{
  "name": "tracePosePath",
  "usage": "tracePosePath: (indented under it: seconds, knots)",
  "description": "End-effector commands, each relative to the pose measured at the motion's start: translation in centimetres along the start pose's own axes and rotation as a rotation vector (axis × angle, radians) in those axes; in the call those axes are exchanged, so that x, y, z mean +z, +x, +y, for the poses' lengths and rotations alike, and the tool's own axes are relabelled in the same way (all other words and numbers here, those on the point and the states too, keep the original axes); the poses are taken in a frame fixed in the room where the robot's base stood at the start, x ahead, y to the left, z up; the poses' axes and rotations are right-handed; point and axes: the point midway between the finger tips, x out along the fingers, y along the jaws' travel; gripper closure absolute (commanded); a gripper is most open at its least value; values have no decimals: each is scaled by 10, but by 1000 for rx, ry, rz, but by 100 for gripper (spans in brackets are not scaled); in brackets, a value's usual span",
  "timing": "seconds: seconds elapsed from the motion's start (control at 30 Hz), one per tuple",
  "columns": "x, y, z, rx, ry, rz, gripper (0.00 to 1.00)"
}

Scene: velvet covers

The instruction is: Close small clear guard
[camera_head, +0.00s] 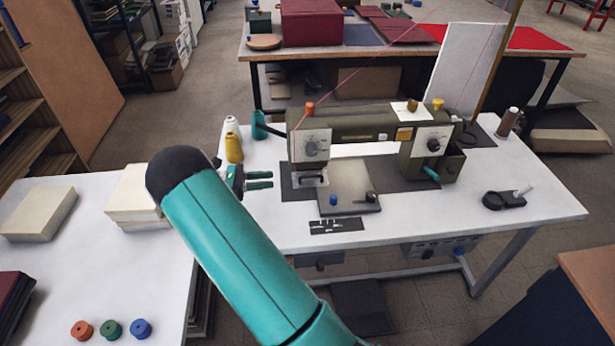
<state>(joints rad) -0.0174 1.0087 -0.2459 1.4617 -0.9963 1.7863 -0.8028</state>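An olive sewing machine (372,135) stands on the white table. Under its left head, at the needle area, is a small pale, see-through piece with a dark handle bar, which looks like the clear guard (312,171). It is too small to tell how far it is swung open. My gripper (272,180) has two teal fingers pointing right, with a gap between them and nothing held. In the picture it is just left of the guard, apart from it. My teal arm hides part of the table's left side.
A blue knob (333,199) and a dark lever part (371,196) sit by the machine's bed plate. The white tabletop (420,215) in front is mostly clear.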

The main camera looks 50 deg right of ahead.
Motion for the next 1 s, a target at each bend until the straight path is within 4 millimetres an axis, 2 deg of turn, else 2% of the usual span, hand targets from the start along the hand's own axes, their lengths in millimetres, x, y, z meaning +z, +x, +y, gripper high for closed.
tracePosePath:
  seconds: [0.4,0.6,0.73,1.0]
  knots:
    - [0,81,-1,-4,0,2,69]
    - [0,112,-1,-3,0,3,69]
    - [0,123,-1,-2,1,2,69]
    - [0,126,-1,-1,1,2,69]
